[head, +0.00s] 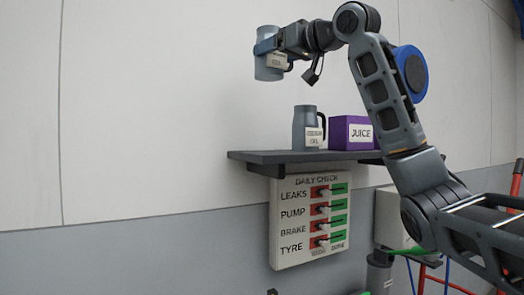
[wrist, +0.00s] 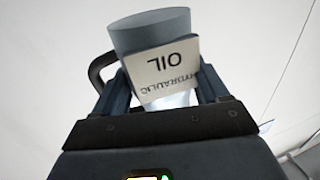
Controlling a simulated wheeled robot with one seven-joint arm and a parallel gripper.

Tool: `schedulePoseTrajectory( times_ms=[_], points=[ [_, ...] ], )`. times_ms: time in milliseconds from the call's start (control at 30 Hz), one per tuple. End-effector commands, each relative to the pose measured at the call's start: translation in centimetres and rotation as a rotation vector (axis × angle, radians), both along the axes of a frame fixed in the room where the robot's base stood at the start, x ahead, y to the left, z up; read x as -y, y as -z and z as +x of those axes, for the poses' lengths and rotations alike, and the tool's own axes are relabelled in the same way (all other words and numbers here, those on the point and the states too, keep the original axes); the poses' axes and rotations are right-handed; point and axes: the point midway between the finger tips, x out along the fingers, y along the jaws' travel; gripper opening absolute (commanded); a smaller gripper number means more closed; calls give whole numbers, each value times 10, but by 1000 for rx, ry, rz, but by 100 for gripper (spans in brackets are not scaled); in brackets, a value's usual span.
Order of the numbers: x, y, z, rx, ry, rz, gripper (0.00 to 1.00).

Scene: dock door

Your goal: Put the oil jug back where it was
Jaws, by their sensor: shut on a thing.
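A second, similar grey jug (head: 304,122) stands upright on the dark wall shelf (head: 255,155). Its label is too small to read surely.
A purple "JUICE" box (head: 352,132) stands right of the second jug on the shelf. The shelf's left end is bare. Below hangs a "DAILY CHECK" board (head: 310,220) with several sliders. A grey box (head: 395,215) and red frame (head: 518,185) are at right.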

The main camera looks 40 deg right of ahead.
Motion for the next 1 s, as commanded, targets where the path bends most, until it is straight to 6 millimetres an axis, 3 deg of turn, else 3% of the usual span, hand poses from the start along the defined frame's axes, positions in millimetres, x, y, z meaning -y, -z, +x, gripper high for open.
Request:
schedulePoseTrajectory(
  times_ms=[167,600,1000],
  points=[
    [1,23,0,-2,0,1,34],
    [1,119,-1,-1,2,1,34],
    [0,153,-1,0,1,2,34]
  ],
)
